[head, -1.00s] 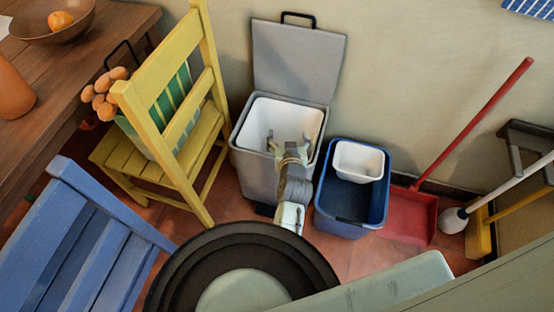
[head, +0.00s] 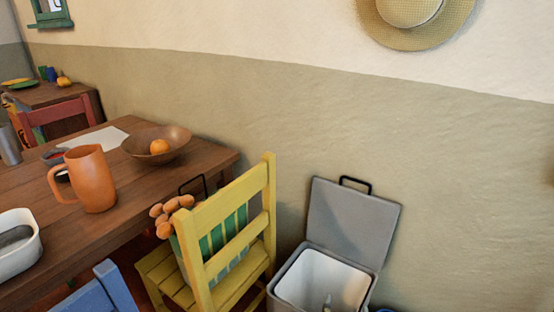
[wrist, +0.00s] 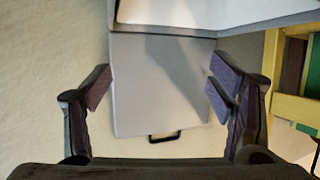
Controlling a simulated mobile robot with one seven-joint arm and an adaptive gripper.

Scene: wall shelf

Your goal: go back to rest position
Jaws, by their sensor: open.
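My gripper (wrist: 162,88) is open in the wrist view, with its two dark fingers spread wide and nothing between them. Behind the fingers is the grey lid (wrist: 160,85) of the bin, and the bin's white inner rim shows at the top of that view. In the head view the grey bin (head: 284,262) stands at the lower middle with its lid (head: 350,225) raised against the wall. The rest of my arm is out of that view.
A yellow chair (head: 232,230) holding a green crate of brown round things stands left of the bin. A wooden table (head: 110,235) bears an orange mug (head: 90,178), a bowl (head: 172,146) with an orange fruit and a white tub. A straw hat (head: 415,25) hangs on the wall.

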